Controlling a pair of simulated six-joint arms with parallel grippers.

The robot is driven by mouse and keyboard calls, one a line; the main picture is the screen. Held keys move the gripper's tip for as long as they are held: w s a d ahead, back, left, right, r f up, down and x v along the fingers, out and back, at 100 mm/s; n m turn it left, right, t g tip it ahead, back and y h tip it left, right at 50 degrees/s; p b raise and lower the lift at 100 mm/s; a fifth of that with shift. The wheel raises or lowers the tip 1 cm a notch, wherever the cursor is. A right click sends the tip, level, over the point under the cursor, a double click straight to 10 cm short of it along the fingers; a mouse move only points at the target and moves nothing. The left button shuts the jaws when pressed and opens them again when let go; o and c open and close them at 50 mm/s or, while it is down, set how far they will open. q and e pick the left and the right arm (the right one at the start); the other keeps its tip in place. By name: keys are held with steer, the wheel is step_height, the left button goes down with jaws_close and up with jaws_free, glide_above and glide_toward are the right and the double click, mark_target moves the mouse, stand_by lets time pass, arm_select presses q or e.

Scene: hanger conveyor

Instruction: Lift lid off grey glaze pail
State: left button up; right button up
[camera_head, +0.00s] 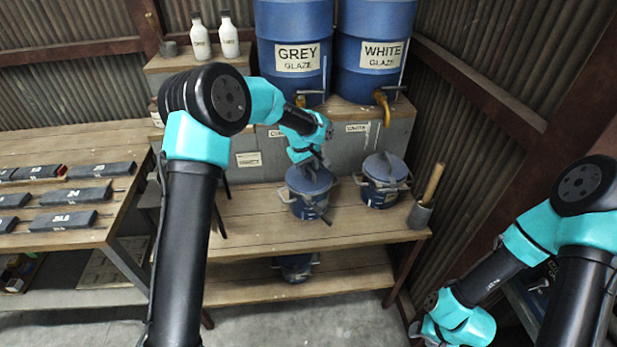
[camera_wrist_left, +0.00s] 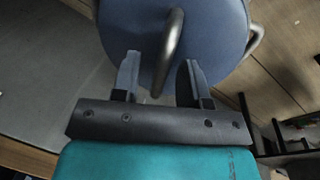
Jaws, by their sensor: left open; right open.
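The grey glaze pail (camera_head: 309,208) is blue with a lid (camera_head: 311,178) on top. It stands on the wooden bench below the drum labelled GREY GLAZE (camera_head: 292,40). My left gripper (camera_head: 312,172) is over this lid.
A second lidded blue pail (camera_head: 384,180) stands to the right, below the drum labelled WHITE GLAZE (camera_head: 376,50). A grey cup (camera_head: 420,214) with a wooden stick is at the bench's right end. The bench's left front (camera_head: 250,230) is clear.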

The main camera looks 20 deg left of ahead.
arm_select(q)
steer(key=shift+f, duration=0.3)
steer(key=shift+c, duration=0.4)
jaws_close()
